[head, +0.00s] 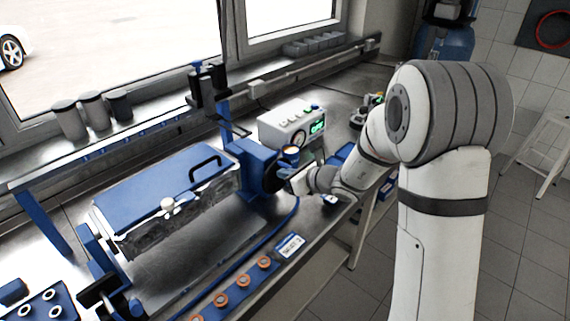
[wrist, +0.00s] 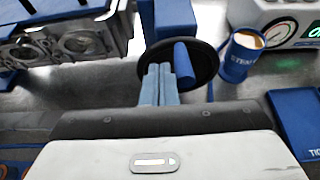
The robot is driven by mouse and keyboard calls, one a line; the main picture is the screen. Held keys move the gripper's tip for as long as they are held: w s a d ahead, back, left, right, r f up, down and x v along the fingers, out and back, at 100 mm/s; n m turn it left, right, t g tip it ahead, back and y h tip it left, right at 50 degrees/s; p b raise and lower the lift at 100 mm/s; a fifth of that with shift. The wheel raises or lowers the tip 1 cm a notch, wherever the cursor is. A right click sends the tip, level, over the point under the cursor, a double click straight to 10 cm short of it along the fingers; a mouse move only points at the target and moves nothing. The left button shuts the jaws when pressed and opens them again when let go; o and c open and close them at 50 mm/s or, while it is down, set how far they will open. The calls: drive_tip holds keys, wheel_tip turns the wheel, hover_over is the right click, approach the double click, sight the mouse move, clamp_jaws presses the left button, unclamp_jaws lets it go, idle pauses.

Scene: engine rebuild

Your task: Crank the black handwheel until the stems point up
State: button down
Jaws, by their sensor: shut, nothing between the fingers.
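The black handwheel (wrist: 204,58) is a round disc on the blue fixture, with a blue crank grip (wrist: 184,64) standing out from its face. In the head view the handwheel (head: 271,179) is partly hidden behind my wrist. My gripper (wrist: 159,70) is shut and empty. Its pale blue fingertips overlap the lower left of the wheel in the wrist view, just left of the grip. I cannot tell whether they touch it. The cylinder head (head: 180,215) hangs under a blue cover (head: 165,185) in the fixture. Its round chambers (wrist: 80,42) show in the wrist view; I cannot make out stems.
A blue cup (wrist: 238,58) stands close right of the wheel, beside a white gauge box (head: 292,125). Blue fixture posts (head: 225,120) stand behind. A blue strip with orange rings (head: 243,282) lies along the bench's front edge.

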drive_tip(key=shift+w+d+r, duration=0.2)
drive_tip(key=shift+w+d, duration=0.05)
drive_tip(key=shift+w, duration=0.1)
idle(0.4)
drive_tip(key=shift+w+d+r, duration=0.1)
drive_tip(key=shift+w+d, duration=0.2)
drive_tip(key=shift+w, duration=0.1)
drive_tip(key=shift+w+d, duration=0.3)
drive_tip(key=shift+w, duration=0.05)
idle(0.3)
